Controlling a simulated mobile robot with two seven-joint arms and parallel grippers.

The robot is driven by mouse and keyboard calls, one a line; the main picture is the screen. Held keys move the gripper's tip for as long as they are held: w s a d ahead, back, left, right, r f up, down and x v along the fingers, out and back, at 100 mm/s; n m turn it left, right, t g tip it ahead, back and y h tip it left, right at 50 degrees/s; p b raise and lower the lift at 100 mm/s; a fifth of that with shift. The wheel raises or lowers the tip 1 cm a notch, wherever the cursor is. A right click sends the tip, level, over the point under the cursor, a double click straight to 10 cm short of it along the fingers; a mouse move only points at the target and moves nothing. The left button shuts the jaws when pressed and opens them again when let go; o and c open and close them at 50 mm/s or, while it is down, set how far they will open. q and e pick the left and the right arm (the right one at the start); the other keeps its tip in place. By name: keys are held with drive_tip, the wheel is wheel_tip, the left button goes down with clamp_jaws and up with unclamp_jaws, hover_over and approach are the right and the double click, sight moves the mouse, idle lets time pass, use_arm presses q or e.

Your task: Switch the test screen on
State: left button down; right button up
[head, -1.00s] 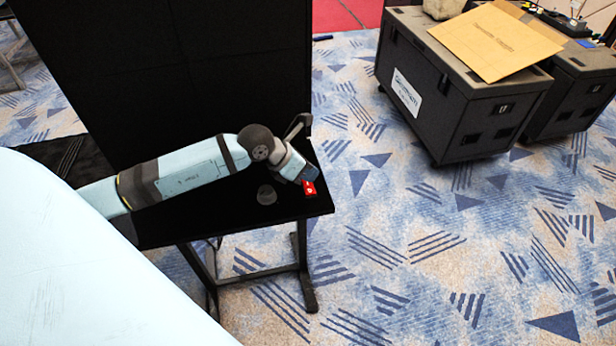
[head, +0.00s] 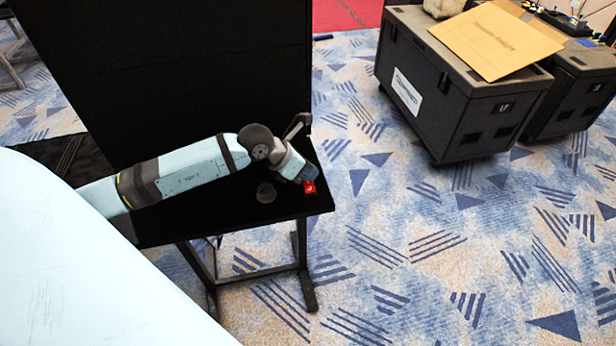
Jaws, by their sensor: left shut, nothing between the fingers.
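A large dark panel (head: 200,70), which looks like the test screen, stands behind a small black table (head: 240,222); its face is black, with no picture. A small red switch-like piece (head: 309,188) with a white mark sits near the table's right edge. My left arm reaches across the table from the left. My left gripper (head: 308,176) is shut and empty, pointing down right at the red piece and partly covering it. I cannot tell whether they touch. A dark round knob-like thing (head: 266,193) sits on the table left of the gripper. My right gripper is out of view.
Two black wheeled cases (head: 455,105) stand at the upper right. The patterned carpet (head: 420,240) right of the table is clear. The table has dark metal legs (head: 305,270).

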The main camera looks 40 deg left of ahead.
sight(309, 185)
use_arm(q)
drive_tip(key=shift+w+a+f+b, duration=0.1)
drive_tip(key=shift+f+b, duration=0.2)
drive_tip(key=shift+f, duration=0.1)
drive_tip(key=shift+r, duration=0.15)
idle(0.4)
drive_tip(key=shift+s+d+r+p, duration=0.2)
drive_tip(key=shift+r+p, duration=0.4)
drive_tip(key=shift+r, duration=0.05)
drive_tip(key=r, duration=0.1)
drive_tip(key=r+p, duration=0.2)
drive_tip(key=shift+s+d, duration=0.25)
drive_tip(key=shift+d, duration=0.05)
drive_tip(key=shift+s+d+r+p, duration=0.15)
drive_tip(key=shift+r+p, duration=0.25)
drive_tip(key=shift+r, duration=0.1)
drive_tip(key=shift+s+d+r+p, duration=0.1)
drive_tip(key=shift+d+r+p, duration=0.05)
drive_tip(key=shift+r+p, duration=0.25)
